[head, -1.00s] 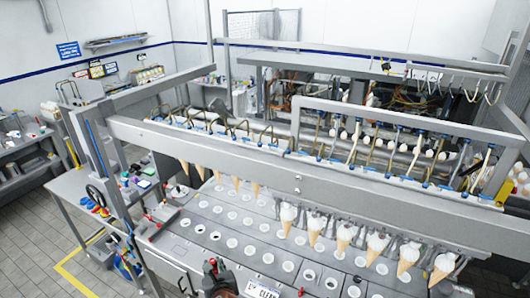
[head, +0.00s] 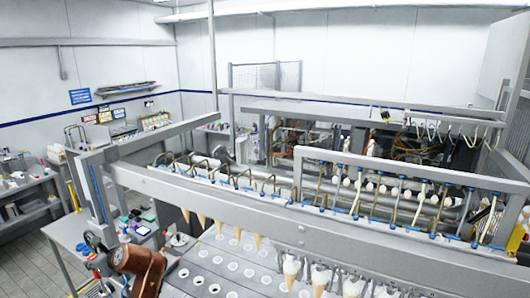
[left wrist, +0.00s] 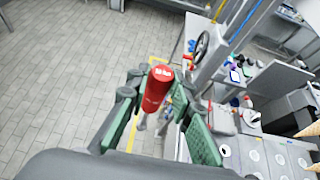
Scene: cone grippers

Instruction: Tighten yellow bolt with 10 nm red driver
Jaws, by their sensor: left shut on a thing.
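In the left wrist view, a red driver (left wrist: 156,93) with pale lettering on its end stands between the green finger pads of my left gripper (left wrist: 158,100). The gripper is shut on it. I cannot make out a yellow bolt in either view. My right gripper is not in view.
The long cone machine (head: 310,222) fills the middle and right, with cones hanging below its beam. A steel side table (head: 70,236) with small coloured items stands at the left. A handwheel (left wrist: 200,48) is near the machine post. Tiled floor (left wrist: 75,65) lies open at left.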

